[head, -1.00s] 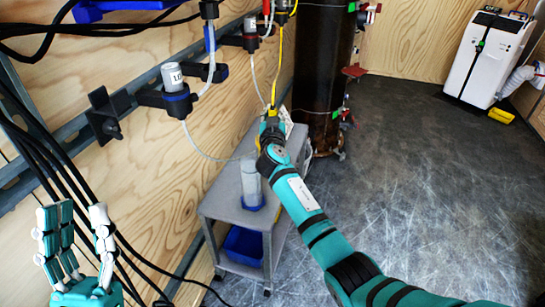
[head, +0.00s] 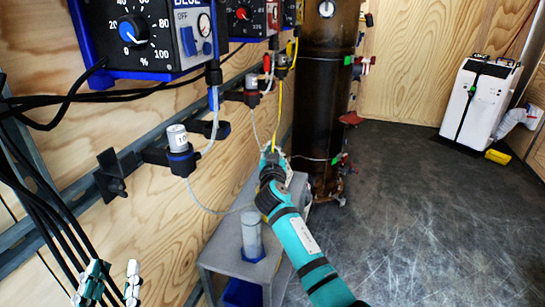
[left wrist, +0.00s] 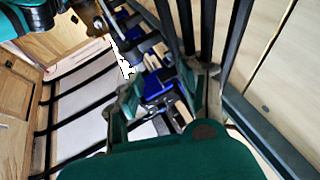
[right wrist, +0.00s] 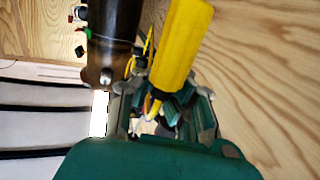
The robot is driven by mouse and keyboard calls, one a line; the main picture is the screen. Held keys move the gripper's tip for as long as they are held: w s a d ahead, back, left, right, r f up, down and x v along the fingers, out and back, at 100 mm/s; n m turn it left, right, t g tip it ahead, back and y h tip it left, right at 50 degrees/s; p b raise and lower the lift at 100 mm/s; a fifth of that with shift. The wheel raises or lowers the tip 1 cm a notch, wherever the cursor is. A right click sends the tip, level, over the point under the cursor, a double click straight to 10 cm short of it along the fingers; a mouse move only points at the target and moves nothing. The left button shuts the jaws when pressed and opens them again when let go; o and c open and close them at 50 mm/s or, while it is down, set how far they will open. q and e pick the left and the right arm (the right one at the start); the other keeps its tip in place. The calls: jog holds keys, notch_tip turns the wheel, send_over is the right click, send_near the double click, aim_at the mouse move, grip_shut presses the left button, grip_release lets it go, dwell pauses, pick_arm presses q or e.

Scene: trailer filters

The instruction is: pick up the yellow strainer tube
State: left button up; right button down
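The yellow strainer tube (right wrist: 180,45) fills the upper middle of the right wrist view. Its black narrow end (right wrist: 160,97) lies among the fingers of my right gripper (right wrist: 160,118); contact is unclear. In the head view my right gripper (head: 271,160) is above the cart, at the lower end of a thin yellow line (head: 277,125). The tube is not clearly seen there, and I cannot tell whether the fingers are shut. My left gripper (head: 106,286) is at the bottom left of the head view, fingers apart and empty. It also shows open in the left wrist view (left wrist: 160,95).
A rail with holders (head: 185,158) and control boxes (head: 140,38) line the left wall. A dark column (head: 320,110) stands behind. Black cables hang near my left gripper.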

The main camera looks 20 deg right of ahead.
pick_arm(q)
jog(key=s+a+f+g+y+p, duration=0.2)
jog(key=f+g, duration=0.3)
jog(key=f, duration=0.3)
jog(key=s+a+f+g+y+p, duration=0.1)
jog(key=s+f+g+y+p, duration=0.1)
jog(key=f+g, duration=0.4)
jog(key=shift+a+f+g, duration=0.3)
jog(key=shift+a+f, duration=0.05)
jog(key=shift+f, duration=1.4)
pick_arm(e)
notch_tip(320, 180, up, 13)
jog(key=shift+c, duration=2.1)
grip_release()
jog(key=shift+f, duration=0.1)
